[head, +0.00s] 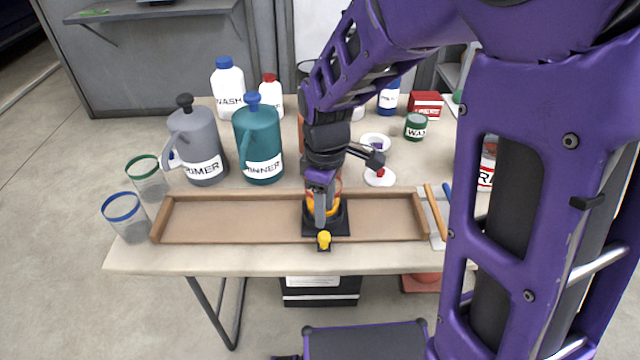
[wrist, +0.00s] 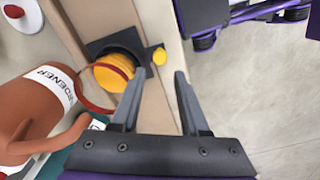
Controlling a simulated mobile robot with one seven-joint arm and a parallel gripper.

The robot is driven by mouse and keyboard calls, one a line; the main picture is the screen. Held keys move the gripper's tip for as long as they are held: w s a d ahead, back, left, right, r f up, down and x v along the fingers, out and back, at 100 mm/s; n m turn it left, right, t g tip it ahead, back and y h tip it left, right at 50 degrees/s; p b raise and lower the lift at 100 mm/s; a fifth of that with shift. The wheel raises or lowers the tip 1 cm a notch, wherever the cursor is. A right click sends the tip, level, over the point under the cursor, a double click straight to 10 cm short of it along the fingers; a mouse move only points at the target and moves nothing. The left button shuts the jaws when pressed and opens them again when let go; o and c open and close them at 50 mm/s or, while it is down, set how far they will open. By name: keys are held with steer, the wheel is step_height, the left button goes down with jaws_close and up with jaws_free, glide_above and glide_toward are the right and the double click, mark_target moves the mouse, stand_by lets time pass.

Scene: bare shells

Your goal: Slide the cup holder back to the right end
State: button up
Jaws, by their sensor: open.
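The black cup holder (head: 341,231) sits in the long wood-rimmed tray (head: 230,239), right of its middle. Bare tray floor shows on both sides of it. A yellow knob (head: 323,238) is at its front, by the tray's front rim. A clear, red-rimmed cup with yellow-orange contents stands in the holder (wrist: 97,47); the cup's rim shows in the wrist view (wrist: 84,92). My gripper (head: 320,218) is open at the holder. In the wrist view the fingertips (wrist: 159,73) are spread, with the knob (wrist: 159,56) just beyond the gap; contact cannot be told.
The grey jug (head: 196,140) and teal THINNER jug (head: 259,140) stand behind the tray. An orange HARDENER jug (wrist: 35,100) is close beside my gripper. Two clear cups (head: 127,215) stand at the left end. Sticks (head: 433,210) lie off the tray's right end.

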mark_target(324, 235)
step_height(324, 235, down, 8)
steer(key=shift+r+b, duration=0.25)
steer(key=shift+b, duration=0.45)
jaws_close()
stand_by(0.9)
